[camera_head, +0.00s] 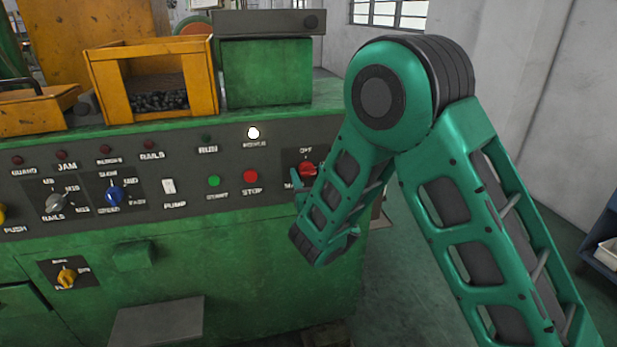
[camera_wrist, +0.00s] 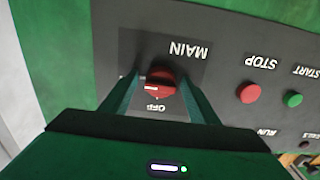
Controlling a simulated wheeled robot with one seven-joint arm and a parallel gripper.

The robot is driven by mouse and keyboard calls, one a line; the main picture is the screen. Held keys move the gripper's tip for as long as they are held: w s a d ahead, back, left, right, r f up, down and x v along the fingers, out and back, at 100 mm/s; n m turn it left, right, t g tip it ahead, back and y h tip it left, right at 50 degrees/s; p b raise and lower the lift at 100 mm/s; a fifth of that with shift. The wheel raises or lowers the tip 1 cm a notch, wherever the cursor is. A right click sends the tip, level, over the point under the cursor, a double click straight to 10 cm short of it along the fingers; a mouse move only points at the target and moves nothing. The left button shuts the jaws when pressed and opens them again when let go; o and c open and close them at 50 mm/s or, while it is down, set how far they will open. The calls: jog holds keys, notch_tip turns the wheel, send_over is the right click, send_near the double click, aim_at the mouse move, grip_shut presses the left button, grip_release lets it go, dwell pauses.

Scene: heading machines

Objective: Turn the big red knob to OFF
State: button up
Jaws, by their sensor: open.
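The big red knob (camera_head: 307,168) sits on a dark plate at the right end of the machine's panel, with OFF printed above it. In the wrist view the picture is upside down. There the knob (camera_wrist: 163,79) lies between my fingers, with OFF below it and MAIN above. Its white mark points to the left in that view, sideways from OFF. My gripper (camera_wrist: 159,84) is open, one finger on each side of the knob. I cannot tell whether the fingers touch it. In the head view my arm hides part of the plate and most of the gripper.
A red STOP button (camera_head: 250,176) and a green START button (camera_head: 214,181) are left of the knob. A lit white lamp (camera_head: 253,133) is above them. A blue knob (camera_head: 113,196) is farther left. A yellow bin (camera_head: 155,80) stands on the machine top.

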jog(key=shift+w, duration=0.1)
jog(key=c, duration=1)
jog(key=shift+c, duration=0.2)
